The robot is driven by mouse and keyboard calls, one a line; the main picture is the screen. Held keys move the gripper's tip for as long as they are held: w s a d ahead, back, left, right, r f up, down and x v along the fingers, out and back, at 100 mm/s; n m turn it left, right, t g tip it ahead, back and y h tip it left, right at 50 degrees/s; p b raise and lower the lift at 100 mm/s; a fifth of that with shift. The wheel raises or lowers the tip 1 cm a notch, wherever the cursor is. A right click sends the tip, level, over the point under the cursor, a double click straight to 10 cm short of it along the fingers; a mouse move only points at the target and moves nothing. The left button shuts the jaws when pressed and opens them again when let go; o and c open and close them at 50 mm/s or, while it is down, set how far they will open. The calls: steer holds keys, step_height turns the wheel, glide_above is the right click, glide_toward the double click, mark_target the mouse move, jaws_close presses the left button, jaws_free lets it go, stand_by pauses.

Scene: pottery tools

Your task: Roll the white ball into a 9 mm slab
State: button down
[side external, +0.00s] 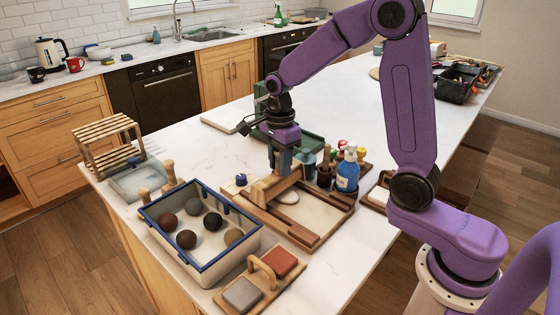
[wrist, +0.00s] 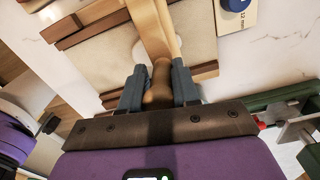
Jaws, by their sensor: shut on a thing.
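The white clay (side external: 287,197) lies on the pale bed of a wood-framed rolling board (side external: 325,222). It looks flattened rather than round, and a wooden roller tool (side external: 268,188) partly hides it. In the wrist view a pale edge of the clay (wrist: 139,52) shows beside the tool. My gripper (side external: 283,168) is above the board, its blue-grey fingers shut on the tool's brown handle (wrist: 158,85). The tool rests on or just above the board; I cannot tell which. A blue knob (wrist: 235,4) stands by a label reading "12 mm".
A blue-rimmed tub (side external: 225,255) with several dark and brown balls stands left of the board. A wooden tray (side external: 262,283) with red and grey blocks is in front. A blue bottle (side external: 347,174) and other bottles stand close behind on the right. Clear white counter lies at the right front.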

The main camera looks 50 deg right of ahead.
steer(key=shift+w+d+f, duration=0.2)
steer(key=shift+w+d, duration=0.05)
steer(key=shift+s, duration=0.1)
steer(key=shift+s+d+r, duration=0.15)
stand_by(0.4)
